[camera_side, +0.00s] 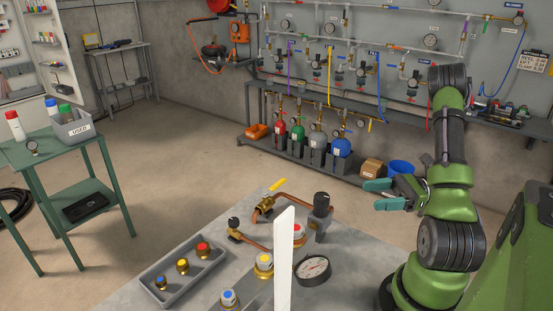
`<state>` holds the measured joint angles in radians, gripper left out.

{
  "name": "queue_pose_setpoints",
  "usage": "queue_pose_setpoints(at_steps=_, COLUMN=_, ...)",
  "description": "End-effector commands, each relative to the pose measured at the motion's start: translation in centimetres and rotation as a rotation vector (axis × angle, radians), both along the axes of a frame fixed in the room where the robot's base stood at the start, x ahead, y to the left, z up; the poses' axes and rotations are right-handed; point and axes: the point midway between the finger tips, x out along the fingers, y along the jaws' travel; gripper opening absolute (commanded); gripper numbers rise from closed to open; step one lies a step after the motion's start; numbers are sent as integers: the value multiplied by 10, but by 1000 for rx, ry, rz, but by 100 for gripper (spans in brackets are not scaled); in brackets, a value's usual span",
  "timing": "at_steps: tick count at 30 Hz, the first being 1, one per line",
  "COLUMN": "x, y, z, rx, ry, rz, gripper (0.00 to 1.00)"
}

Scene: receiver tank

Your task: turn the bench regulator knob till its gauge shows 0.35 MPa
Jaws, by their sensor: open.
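A grey bench (215,262) fills the lower middle of the side view. On it stands an upright regulator with a black knob (322,202) on top. Copper pipe runs to it from a brass valve with a yellow lever. A round white-faced gauge (312,268) sits in front of the regulator; its needle and numbers are too small to read. My gripper (374,195) is to the right of the knob, apart from it and above the bench edge. Its teal fingers point left, spread with nothing between them.
A white upright post (284,262) stands left of the gauge and hides part of the bench. A grey tray (176,270) holds several coloured-cap fittings at the left. A smaller black knob (234,222) sits on the pipework. A green side table (55,150) stands far left.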

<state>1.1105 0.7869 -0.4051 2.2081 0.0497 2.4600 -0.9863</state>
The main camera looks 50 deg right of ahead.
Motion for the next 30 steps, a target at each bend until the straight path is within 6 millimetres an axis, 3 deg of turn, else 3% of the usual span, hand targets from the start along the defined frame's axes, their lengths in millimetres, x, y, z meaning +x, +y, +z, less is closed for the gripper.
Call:
queue_pose_setpoints(at_steps=13, x=0, y=-3, z=-3, rx=-1, ry=-6, rz=24, gripper=65)
queue_pose_setpoints(at_steps=24, x=37, y=-48, z=2, rx=-14, ry=-22, rz=379, gripper=65)
queue_pose_setpoints(at_steps=30, x=42, y=-45, z=7, rx=2, ry=-2, rz=399, gripper=65)
